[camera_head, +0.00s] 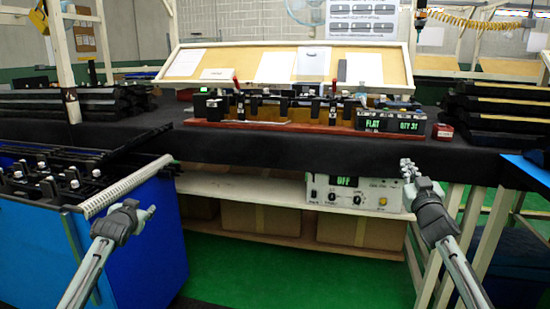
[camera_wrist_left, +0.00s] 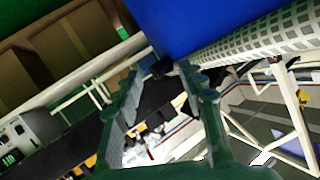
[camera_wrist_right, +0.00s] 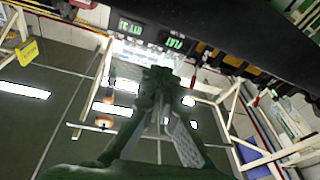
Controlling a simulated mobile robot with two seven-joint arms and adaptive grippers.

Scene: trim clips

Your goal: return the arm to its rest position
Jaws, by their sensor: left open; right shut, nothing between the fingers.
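My left gripper (camera_head: 148,209) is at the left, in front of the blue bin, with its arm coming up from the bottom edge. In the left wrist view its two fingers (camera_wrist_left: 158,70) are apart with nothing between them. My right gripper (camera_head: 409,164) is at the right, in front of the bench and near the power unit. In the right wrist view its fingertips (camera_wrist_right: 160,74) are together with nothing held.
A blue bin (camera_head: 130,250) with black clips on top stands at the left. The dark workbench (camera_head: 270,152) carries a fixture (camera_head: 290,107) with a display reading FLAT. A power unit (camera_head: 345,192) and boxes (camera_head: 262,218) sit below. Green floor (camera_head: 300,275) is clear between my arms.

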